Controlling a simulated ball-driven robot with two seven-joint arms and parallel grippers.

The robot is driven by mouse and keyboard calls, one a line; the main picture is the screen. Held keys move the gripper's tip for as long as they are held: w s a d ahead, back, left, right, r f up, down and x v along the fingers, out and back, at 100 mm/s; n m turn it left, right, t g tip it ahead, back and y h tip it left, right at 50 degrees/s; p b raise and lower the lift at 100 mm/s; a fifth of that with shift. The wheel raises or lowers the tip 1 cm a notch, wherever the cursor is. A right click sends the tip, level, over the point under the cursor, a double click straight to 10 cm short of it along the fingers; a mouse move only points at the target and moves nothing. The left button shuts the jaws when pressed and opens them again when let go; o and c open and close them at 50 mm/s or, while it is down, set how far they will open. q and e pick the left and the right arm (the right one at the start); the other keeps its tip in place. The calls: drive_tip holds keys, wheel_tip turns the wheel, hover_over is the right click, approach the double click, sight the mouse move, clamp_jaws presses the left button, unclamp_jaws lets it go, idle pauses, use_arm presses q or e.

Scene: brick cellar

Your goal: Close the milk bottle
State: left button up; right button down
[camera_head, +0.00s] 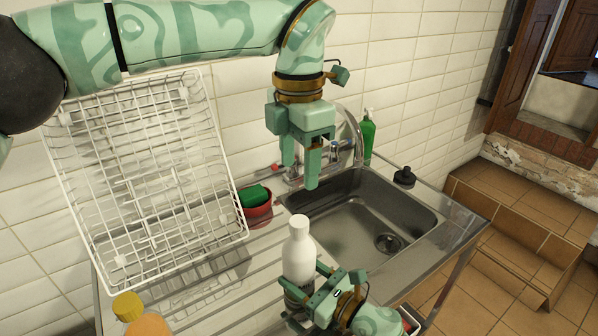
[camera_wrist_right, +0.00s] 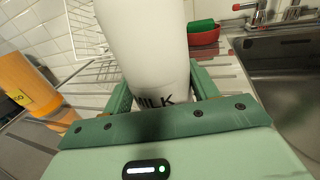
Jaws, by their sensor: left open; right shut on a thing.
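The white milk bottle (camera_head: 298,262) stands upright at the front of the draining board, left of the sink. A white cap-like top (camera_head: 299,226) shows at its neck; I cannot tell how tightly it sits. My right gripper (camera_head: 304,281) is shut around the lower part of the bottle. In the right wrist view, the bottle (camera_wrist_right: 150,45) with "MILK" lettering is between the fingers of the right gripper (camera_wrist_right: 163,92). My left gripper (camera_head: 300,172) is open and empty, fingers pointing down, above the bottle in the picture and apart from it.
A white wire rack (camera_head: 150,180) leans against the tiles at left. A red bowl (camera_head: 259,213) with a green sponge (camera_head: 253,195), a steel sink (camera_head: 365,215), a green bottle (camera_head: 367,138), a black object (camera_head: 404,177) and an orange bottle (camera_head: 145,322) are around.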

drive_tip(key=shift+c, duration=1.8)
unclamp_jaws()
drive_tip(key=b+v, duration=0.1)
drive_tip(key=v, duration=1.5)
drive_tip(key=shift+s, duration=0.15)
drive_tip(key=shift+d, duration=0.15)
